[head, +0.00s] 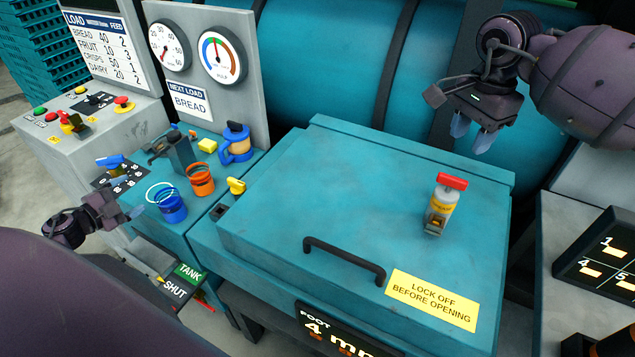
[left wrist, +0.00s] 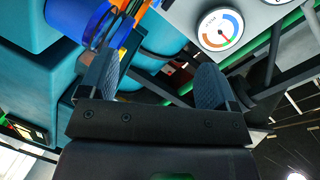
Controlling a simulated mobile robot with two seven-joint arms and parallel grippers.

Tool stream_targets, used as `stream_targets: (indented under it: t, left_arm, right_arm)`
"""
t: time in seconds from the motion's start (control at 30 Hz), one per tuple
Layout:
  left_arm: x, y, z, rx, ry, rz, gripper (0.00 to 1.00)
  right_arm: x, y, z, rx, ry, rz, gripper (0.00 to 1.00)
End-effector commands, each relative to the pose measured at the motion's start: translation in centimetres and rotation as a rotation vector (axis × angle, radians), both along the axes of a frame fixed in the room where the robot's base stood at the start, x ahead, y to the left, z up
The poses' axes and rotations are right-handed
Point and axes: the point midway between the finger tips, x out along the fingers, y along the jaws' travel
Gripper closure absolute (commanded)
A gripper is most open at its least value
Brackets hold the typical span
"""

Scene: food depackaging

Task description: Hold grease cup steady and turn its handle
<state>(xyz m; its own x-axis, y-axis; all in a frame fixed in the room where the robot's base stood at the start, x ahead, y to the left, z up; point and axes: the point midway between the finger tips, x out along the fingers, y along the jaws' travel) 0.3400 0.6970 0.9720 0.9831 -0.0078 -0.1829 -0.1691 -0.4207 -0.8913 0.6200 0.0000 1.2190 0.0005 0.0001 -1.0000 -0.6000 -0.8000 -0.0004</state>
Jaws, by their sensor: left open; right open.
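The grease cup (head: 439,215) stands upright on the right part of the teal lid (head: 300,190), with a grey body, a yellow label and a red handle (head: 452,181) across its top. My right gripper (head: 473,133) is open and empty, above and behind the cup, apart from it, with its fingers pointing down. My left gripper (head: 122,187) is open and empty at the far left, beside the blue mug, well away from the cup. The left wrist view shows its two spread fingers (left wrist: 155,82) with nothing held between them. The grease cup does not show clearly in that view.
A black bar handle (head: 345,262) and yellow sign (head: 432,298) are on the lid. The lid's middle is clear.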

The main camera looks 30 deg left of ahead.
Motion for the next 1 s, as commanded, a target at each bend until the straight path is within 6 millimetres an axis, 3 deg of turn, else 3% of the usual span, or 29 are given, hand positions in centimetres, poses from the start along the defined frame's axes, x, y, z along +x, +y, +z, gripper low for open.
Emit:
stream_targets:
  t: [0.1,0.17,0.47,0.77,1.0]
  left_arm:
    - [1.4,1.9,2.4,0.074,0.012,-0.052,0.17]
    - [2.5,1.9,3.3,0.09,0.009,-0.074,0.17]
    - [9.9,-1.9,6.3,0.044,-0.059,-0.15,0.17]
    - [19.4,-11.0,10.2,-0.113,-0.16,-0.244,0.17]
    - [25.6,-20.0,13.6,-0.271,-0.205,-0.335,0.17]
  right_arm:
    - [0.0,0.0,0.0,0.0,0.0,0.0,0.57]
    - [0.0,0.0,0.0,0.0,0.0,0.0,0.57]
    - [0.0,0.0,0.0,0.0,0.0,0.0,0.57]
    - [0.0,0.0,0.0,0.0,0.0,0.0,0.57]
    - [0.0,0.0,0.0,0.0,0.0,0.0,0.57]
